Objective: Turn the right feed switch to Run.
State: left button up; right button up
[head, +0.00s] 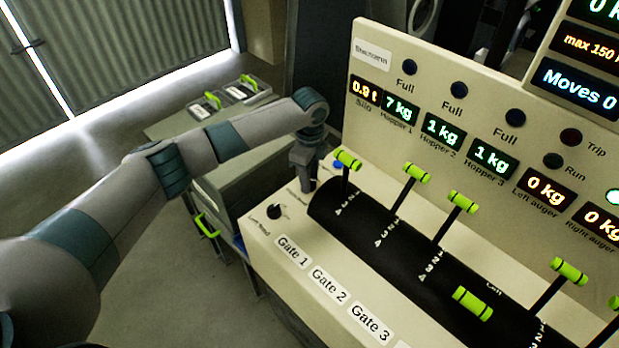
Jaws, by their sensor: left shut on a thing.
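The control desk (259,250) carries a black feed knob (274,212) with a small label that seems to read "Left feed". Behind it, my left gripper (306,188) points down at the desk top beside a second, partly covered label. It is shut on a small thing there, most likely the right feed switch. The gripper hides that switch, so I cannot read its position. My right gripper is not in view.
Close right of the gripper stand a blue button (337,164) and the Gate 1 lever (347,160). More green-handled levers (417,173) rise from the black drum (375,235). The upright panel (384,55) has displays and dark lamps. A side table with trays (247,90) stands behind my arm.

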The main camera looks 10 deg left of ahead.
pick_arm(q)
jog(key=shift+r+m, duration=0.1)
jog(key=shift+m, duration=1.1)
jog(key=o, duration=1.1)
jog(key=shift+c, duration=0.2)
jog(key=shift+r+b, duration=0.5)
jog(key=shift+r, duration=0.3)
notch_tip(320, 180, up, 16)
jog(key=b, duration=0.4)
